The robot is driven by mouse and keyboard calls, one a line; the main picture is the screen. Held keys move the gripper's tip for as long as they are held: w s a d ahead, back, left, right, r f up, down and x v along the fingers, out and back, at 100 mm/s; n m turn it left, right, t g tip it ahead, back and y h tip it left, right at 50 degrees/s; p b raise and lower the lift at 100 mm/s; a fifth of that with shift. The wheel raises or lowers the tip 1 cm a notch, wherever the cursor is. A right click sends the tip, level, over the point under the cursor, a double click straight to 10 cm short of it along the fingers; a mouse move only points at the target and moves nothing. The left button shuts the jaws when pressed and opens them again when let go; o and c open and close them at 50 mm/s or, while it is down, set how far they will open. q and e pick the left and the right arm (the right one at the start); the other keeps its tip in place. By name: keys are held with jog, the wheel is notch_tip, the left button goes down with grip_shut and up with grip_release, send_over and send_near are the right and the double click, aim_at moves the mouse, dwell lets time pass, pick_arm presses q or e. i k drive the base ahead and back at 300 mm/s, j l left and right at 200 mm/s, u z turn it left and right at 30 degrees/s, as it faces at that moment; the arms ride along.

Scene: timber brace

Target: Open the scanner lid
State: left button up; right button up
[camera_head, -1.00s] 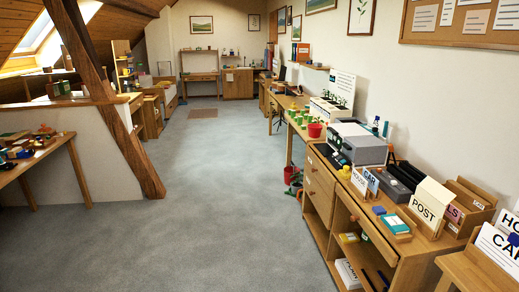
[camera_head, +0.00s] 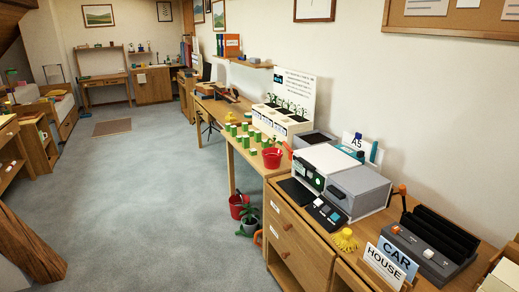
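A boxy white and grey machine (camera_head: 322,158), which looks like the scanner, stands on the wooden cabinet at the right. Its near part is a darker grey block (camera_head: 358,190). A green-lit panel shows on its left face. A black keypad unit (camera_head: 326,213) with a small screen sits in front of it, and a flat black pad (camera_head: 295,191) lies at its left. I cannot tell which part is the lid; no part stands visibly raised. Neither of my grippers is in view.
A yellow object (camera_head: 344,241), CAR (camera_head: 396,259) and HOUSE (camera_head: 383,268) cards and a dark slotted device (camera_head: 430,245) stand nearer on the cabinet. A red bucket (camera_head: 238,206) and a plant stand on the floor. Grey floor at left is clear.

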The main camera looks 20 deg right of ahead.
aim_at(324, 158)
jog(key=i+z, duration=0.1)
jog(key=i, duration=0.4)
jog(key=i+j+z, duration=0.1)
jog(key=i, duration=0.45)
jog(key=i+j+z, duration=0.1)
jog(key=i, duration=0.4)
jog(key=i+j+z, duration=0.1)
jog(key=i, duration=0.4)
jog(key=j, duration=0.1)
